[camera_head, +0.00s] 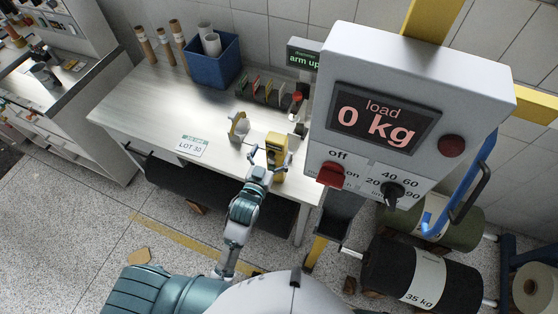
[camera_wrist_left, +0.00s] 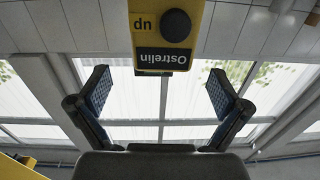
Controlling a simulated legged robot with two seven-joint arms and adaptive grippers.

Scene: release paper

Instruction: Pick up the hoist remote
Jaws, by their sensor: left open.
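The hoist remote (camera_head: 277,147) is a yellow box with a dark panel, seen at the front edge of the workbench in the head view. In the left wrist view the remote (camera_wrist_left: 190,52) comes in from the top centre, with upside-down lettering on its yellow face and a dark label. My left gripper (camera_head: 269,158) is open, its two fingers spread on either side of the remote's lower part in the head view. In the left wrist view the gripper (camera_wrist_left: 160,85) shows a wide gap, with the remote between and beyond the pads. Contact is not visible. My right gripper is not in view.
A grey load box (camera_head: 430,75) reading 0 kg, with a red switch and black knob, fills the right foreground. The bench's left part is mostly clear.

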